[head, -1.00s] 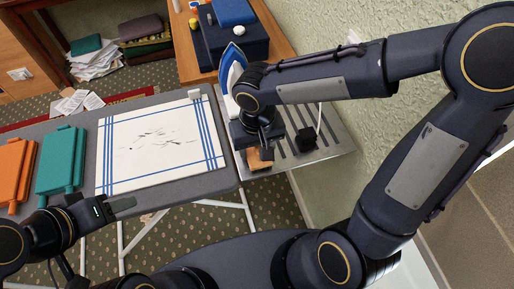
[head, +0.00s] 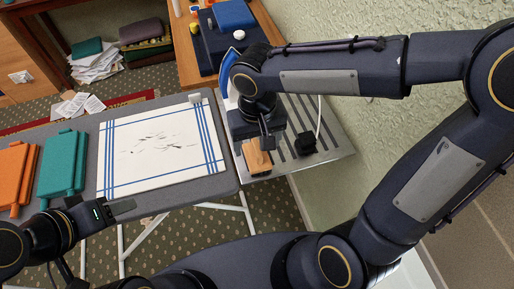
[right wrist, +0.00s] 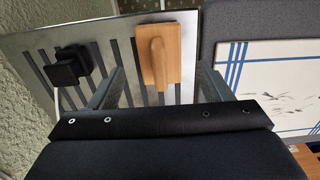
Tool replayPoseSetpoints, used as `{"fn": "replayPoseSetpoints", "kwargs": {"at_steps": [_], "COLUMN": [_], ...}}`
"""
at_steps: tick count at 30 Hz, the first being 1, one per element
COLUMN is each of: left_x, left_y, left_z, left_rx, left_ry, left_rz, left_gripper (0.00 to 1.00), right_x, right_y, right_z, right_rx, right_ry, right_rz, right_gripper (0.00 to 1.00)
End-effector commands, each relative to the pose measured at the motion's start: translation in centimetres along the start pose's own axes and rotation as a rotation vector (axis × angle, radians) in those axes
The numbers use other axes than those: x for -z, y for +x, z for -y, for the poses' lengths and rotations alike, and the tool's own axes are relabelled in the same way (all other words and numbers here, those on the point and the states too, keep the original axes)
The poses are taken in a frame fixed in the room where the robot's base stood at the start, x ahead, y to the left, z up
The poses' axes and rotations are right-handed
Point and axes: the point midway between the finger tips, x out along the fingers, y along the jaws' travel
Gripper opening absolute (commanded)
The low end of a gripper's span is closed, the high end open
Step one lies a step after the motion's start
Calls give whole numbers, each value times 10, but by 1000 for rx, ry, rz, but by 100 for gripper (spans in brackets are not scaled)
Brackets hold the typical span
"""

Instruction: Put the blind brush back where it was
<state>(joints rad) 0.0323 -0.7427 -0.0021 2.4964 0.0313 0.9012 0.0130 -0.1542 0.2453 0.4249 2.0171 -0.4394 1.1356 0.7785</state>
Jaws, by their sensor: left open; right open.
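The brush (head: 257,158), a light wooden block with a raised wooden handle, lies on the slotted metal rest (head: 335,148) at the right end of the board. It also shows in the right wrist view (right wrist: 171,50), handle up. My right gripper (head: 267,142) is open just behind the brush in the head view. In the right wrist view its two fingers stand apart on either side of the brush's near end, and neither visibly grips it. My left gripper (head: 122,208) is open and empty by the board's near edge.
A white cloth with blue stripes (head: 160,178) and dark marks lies on the grey board (head: 215,190). An iron (head: 230,75) and a black block (head: 306,143) are close to my right gripper. Teal (head: 62,163) and orange (head: 15,175) cases lie at left.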

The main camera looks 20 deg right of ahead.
Motion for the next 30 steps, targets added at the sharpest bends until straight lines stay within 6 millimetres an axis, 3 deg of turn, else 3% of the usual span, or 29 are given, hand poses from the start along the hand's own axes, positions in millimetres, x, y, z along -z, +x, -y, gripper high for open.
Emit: {"fn": "replayPoseSetpoints", "kwargs": {"at_steps": [3,9,19,23,27,30], "left_x": [2,3,3,3,3,3], "left_y": [-3,-6,-6,-6,-6,-6], "left_z": [-2,-2,-3,-3,-3,-3], "left_rx": [0,0,0,0,0,0], "left_ry": [0,0,0,0,0,0], "left_rz": [0,0,0,0,0,0], "left_gripper": [48,48,48,48,48,48], "right_x": [1,0,-3,-18,-51,-74], "right_y": [-28,-59,-70,-71,-66,-58], "right_z": [1,0,-5,-33,-72,-91], "right_rx": [2,1,7,53,155,232], "right_ry": [0,0,4,30,80,117], "right_rz": [-6,-2,-6,-49,-146,-241], "right_gripper": [72,72,72,72,72,72]}}
